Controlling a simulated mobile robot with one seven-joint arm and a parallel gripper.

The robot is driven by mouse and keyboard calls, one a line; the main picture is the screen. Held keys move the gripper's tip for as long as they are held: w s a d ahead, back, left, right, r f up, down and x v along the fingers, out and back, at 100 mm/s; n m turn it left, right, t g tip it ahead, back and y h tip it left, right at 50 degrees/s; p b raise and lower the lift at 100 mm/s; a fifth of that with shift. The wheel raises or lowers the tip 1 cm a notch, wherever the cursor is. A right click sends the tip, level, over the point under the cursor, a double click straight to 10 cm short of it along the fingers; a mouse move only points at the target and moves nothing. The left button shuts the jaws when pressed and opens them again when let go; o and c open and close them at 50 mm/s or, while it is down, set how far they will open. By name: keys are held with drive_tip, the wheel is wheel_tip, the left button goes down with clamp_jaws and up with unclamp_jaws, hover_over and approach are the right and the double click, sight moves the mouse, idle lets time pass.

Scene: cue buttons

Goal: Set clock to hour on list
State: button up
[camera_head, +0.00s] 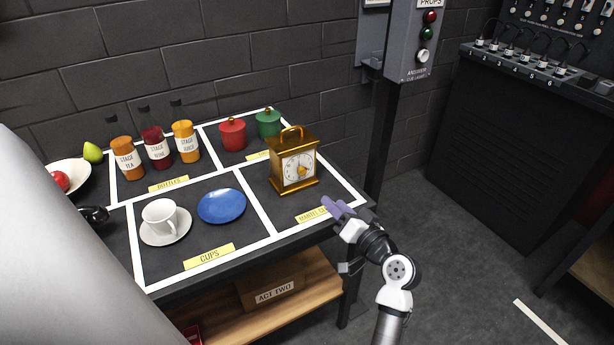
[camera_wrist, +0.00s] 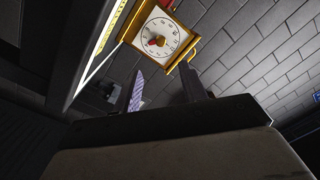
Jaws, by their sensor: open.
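A gold mantel clock (camera_head: 293,163) with a top handle stands upright in the right compartment of the props table. Its white dial faces the front right, with a gold knob near the middle. In the wrist view the clock (camera_wrist: 163,31) is at the top, with a red mark near the dial's centre; the hour it shows is too small to tell. My gripper (camera_head: 338,207) is at the table's right front edge, apart from the clock and in front of it. Its two fingers also show in the wrist view (camera_wrist: 163,88), spread and empty. No list is readable in these frames.
A blue saucer (camera_head: 221,206) and a white cup on a saucer (camera_head: 160,220) stand left of the clock. Several labelled bottles and red (camera_head: 232,134) and green (camera_head: 268,123) canisters stand behind. A grey post with a button box (camera_head: 412,45) rises behind the table's right end.

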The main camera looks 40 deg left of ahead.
sight(304, 173)
drive_tip(key=p+x, duration=0.4)
drive_tip(key=x, duration=0.9)
drive_tip(key=shift+w+a, duration=0.1)
drive_tip(key=shift+a, duration=0.15)
drive_tip(key=shift+c, duration=0.2)
clamp_jaws()
drive_tip(key=shift+m, duration=0.3)
